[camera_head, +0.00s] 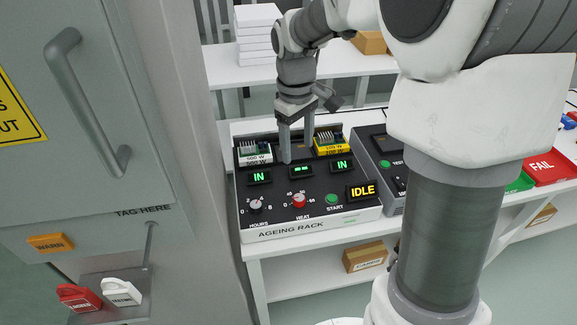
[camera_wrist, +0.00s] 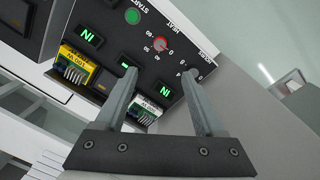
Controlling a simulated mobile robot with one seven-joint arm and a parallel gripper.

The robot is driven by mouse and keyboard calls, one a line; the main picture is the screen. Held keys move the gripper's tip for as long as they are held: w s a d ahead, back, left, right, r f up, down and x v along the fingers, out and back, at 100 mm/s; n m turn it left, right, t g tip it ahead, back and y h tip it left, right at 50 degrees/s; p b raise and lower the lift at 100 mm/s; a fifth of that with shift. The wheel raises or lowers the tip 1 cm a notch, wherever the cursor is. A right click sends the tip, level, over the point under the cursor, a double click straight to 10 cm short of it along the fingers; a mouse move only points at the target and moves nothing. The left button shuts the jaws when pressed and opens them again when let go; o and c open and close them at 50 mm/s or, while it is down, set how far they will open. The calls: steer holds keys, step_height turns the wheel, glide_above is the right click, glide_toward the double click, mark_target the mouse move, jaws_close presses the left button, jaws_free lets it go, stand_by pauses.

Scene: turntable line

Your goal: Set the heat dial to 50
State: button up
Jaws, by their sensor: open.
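The heat dial (camera_head: 298,200) is a small red knob on the front of the dark ageing rack (camera_head: 318,224). It has a numbered scale around it; I cannot read its setting for sure. It also shows in the wrist view (camera_wrist: 160,44), beyond the fingertips. My gripper (camera_head: 297,156) is open and empty, above the rear of the rack, behind the dial as seen from the head camera. In the wrist view my gripper (camera_wrist: 158,72) has its two grey fingers well apart, touching no dial.
A grey hours dial (camera_head: 255,205) is left of the heat dial, and a green start button (camera_head: 334,199) is right. The display (camera_head: 362,191) reads IDLE. A white-labelled module (camera_head: 256,154) and a yellow-labelled module (camera_head: 330,146) stand at the rack's rear. A grey cabinet (camera_head: 185,120) is close on the left.

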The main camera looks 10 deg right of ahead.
mark_target(299, 197)
steer(key=f, duration=0.5)
steer(key=f+b, duration=0.1)
steer(key=f, duration=0.5)
steer(key=f+b, duration=0.1)
steer(key=f, duration=0.5)
steer(key=shift+w+d, duration=0.2)
steer(key=shift+d, duration=0.15)
jaws_close()
